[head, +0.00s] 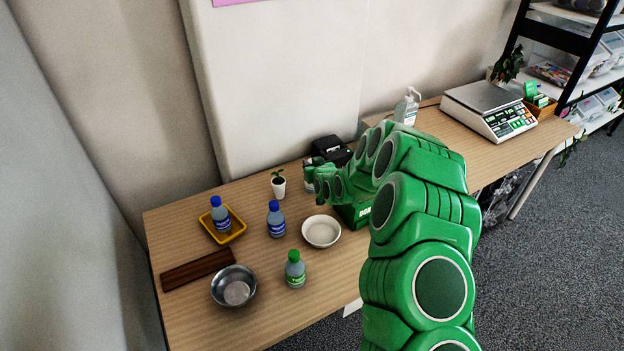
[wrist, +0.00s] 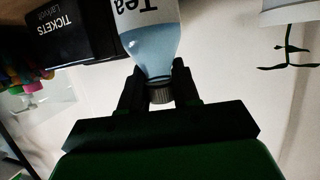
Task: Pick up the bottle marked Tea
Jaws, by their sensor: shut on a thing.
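The bottle marked Tea (wrist: 150,45) shows in the wrist view, upside down in the picture, with a white label, pale blue body and grey cap. My gripper (wrist: 157,82) is shut on it at the neck and cap, one finger on each side. In the head view my gripper (head: 313,175) is at the back of the wooden table, beside a black box. There the bottle is mostly hidden behind my gripper, and I cannot tell whether its base touches the table.
The black box marked TICKETS (wrist: 72,32) is close to the bottle. On the table (head: 190,325) are blue-capped bottles (head: 276,220), a green-capped bottle (head: 295,269), a white bowl (head: 321,231), a metal bowl (head: 233,286), a yellow tray (head: 238,231), a plant (head: 278,184) and a scale (head: 489,112).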

